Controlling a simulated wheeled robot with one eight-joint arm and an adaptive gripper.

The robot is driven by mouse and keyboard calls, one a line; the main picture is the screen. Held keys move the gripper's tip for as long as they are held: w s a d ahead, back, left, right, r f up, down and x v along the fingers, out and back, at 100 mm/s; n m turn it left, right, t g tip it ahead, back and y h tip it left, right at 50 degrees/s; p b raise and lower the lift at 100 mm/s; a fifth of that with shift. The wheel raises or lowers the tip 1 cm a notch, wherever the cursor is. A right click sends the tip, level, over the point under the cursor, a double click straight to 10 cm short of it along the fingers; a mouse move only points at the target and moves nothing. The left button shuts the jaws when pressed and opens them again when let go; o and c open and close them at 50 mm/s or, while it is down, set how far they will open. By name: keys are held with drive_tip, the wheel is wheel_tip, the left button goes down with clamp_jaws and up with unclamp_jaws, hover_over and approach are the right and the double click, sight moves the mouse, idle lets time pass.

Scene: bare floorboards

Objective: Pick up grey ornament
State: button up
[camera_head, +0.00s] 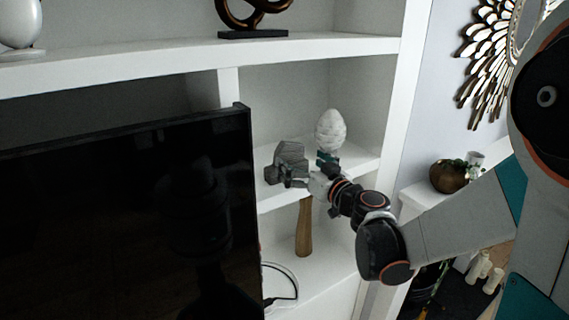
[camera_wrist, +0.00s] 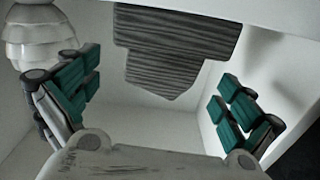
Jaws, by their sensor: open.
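The grey ornament (camera_head: 290,160) is a ridged, angular block on the middle shelf of the white unit. In the wrist view the grey ornament (camera_wrist: 175,50) is at the top centre, between the fingers and beyond them. My gripper (camera_head: 312,178) is at the shelf, beside the ornament's right side in the head view. In the wrist view my gripper (camera_wrist: 155,98) is open, with teal pads apart on the left and right and nothing between them. Whether a finger touches the ornament cannot be told. The ornament's lower right part is partly hidden by the gripper in the head view.
A white egg-shaped ornament (camera_head: 331,131) stands just right of the grey one; it also shows by the left finger in the wrist view (camera_wrist: 40,40). A black television (camera_head: 130,215) stands at left. The shelf above (camera_head: 330,47) and a tall brown vase (camera_head: 304,230) below are close.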

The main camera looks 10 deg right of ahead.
sight(294, 156)
drive_tip(key=shift+p+x, duration=0.55)
drive_tip(key=shift+x, duration=2.2)
drive_tip(key=shift+d+r, duration=0.1)
drive_tip(key=shift+d, duration=0.05)
drive_tip(key=c, duration=1)
